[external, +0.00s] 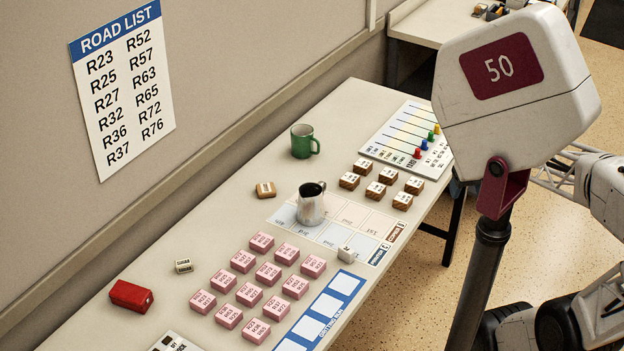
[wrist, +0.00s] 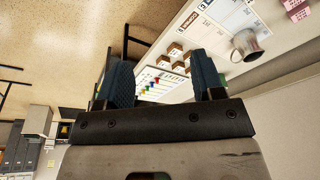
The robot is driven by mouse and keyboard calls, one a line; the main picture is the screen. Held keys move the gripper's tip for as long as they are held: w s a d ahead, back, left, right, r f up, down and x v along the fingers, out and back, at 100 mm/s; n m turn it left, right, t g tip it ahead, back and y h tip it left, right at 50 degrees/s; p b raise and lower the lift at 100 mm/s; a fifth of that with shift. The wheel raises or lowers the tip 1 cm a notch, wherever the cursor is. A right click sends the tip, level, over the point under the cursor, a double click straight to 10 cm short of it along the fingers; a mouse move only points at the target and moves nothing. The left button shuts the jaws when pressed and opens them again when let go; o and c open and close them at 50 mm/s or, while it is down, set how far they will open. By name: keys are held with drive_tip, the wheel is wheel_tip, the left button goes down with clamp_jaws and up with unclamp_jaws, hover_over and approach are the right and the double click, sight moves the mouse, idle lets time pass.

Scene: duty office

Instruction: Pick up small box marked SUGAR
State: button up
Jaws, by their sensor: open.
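A small cream box with dark lettering (external: 183,265) lies at the left of the table, near the wall; its word is too small to read surely. A tan box with a pale label (external: 266,189) lies farther back, and a small whitish block (external: 346,254) sits at the front edge of the printed card; I cannot tell which one is marked SUGAR. My gripper (wrist: 162,82) shows in the wrist view with its two dark blue fingers wide apart and nothing between them. It is away from these boxes; its fingers are not visible in the external view.
Several pink blocks (external: 268,273) stand in rows at the front. A red box (external: 131,295) lies at the left. A metal jug (external: 311,204), a green mug (external: 303,141) and several brown blocks (external: 375,190) stand farther back. Bare tabletop surrounds the cream box.

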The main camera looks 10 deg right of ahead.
drive_tip(key=w+a+f+m+g+y, duration=0.1)
drive_tip(key=w+a+f+m+y, duration=0.15)
drive_tip(key=w+a, duration=0.55)
drive_tip(key=w+a+f+m+g+y, duration=0.2)
drive_tip(key=w+a+f+y, duration=0.15)
drive_tip(key=a, duration=0.95)
drive_tip(key=w+a+f+m+g+y, duration=0.1)
drive_tip(key=w+a+f+m+y, duration=0.1)
drive_tip(key=w+a, duration=0.6)
drive_tip(key=m+y, duration=0.5)
drive_tip(key=m, duration=0.5)
approach(186, 262)
drive_tip(key=v, duration=0.3)
drive_tip(key=shift+w+r+n, duration=0.1)
drive_tip(key=shift+r+n, duration=0.05)
drive_tip(key=shift+n, duration=0.1)
drive_tip(key=shift+a+f, duration=0.25)
drive_tip(key=shift+x, duration=3.4)
